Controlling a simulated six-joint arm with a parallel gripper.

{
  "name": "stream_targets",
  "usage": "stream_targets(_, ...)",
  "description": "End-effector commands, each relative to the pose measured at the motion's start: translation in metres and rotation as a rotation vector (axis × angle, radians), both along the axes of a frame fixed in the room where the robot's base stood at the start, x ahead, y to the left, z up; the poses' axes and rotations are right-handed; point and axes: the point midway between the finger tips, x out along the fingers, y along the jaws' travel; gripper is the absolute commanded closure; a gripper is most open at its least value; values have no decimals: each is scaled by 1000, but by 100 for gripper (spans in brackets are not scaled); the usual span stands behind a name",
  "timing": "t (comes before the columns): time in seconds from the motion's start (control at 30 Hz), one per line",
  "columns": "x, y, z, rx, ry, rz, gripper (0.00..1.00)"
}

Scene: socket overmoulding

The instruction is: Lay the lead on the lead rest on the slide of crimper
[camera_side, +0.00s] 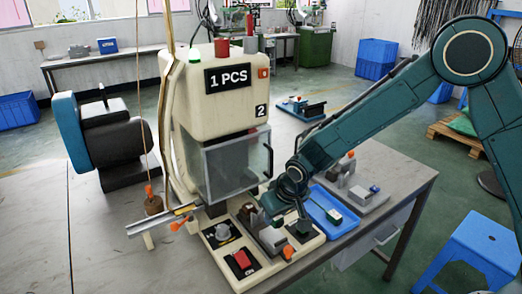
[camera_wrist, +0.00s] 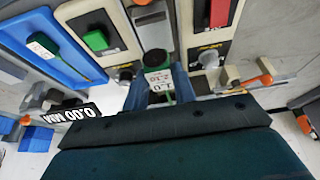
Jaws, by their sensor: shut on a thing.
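The crimper (camera_side: 215,110) is the cream machine with the "1 PCS" display and a clear guard. On its cream base, a grey block (camera_side: 270,238) looks like the slide; I cannot make out the lead rest on it. My gripper (camera_side: 280,208) is low over this base, just in front of the guard. In the wrist view my gripper (camera_wrist: 160,90) is shut on a small piece with a white printed label, which I take to be the lead (camera_wrist: 160,88). Most of the lead is hidden by my gripper, and I cannot tell whether it touches the slide.
A blue tray (camera_side: 318,199) beside the base holds a dark green part with a white label (camera_wrist: 42,46). The bare tabletop (camera_side: 400,170) is clear at right.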

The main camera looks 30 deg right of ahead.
Motion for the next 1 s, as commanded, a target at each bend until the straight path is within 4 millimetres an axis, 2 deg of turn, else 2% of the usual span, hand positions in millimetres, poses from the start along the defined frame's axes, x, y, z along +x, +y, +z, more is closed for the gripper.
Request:
stream_targets(0.33, 0, 0, -9, 0, 1, 1, 96)
stream_targets(0.7, 0, 0, -45, 0, 1, 1, 96)
stream_targets(1.0, 0, 0, -46, 1, 0, 1, 96)
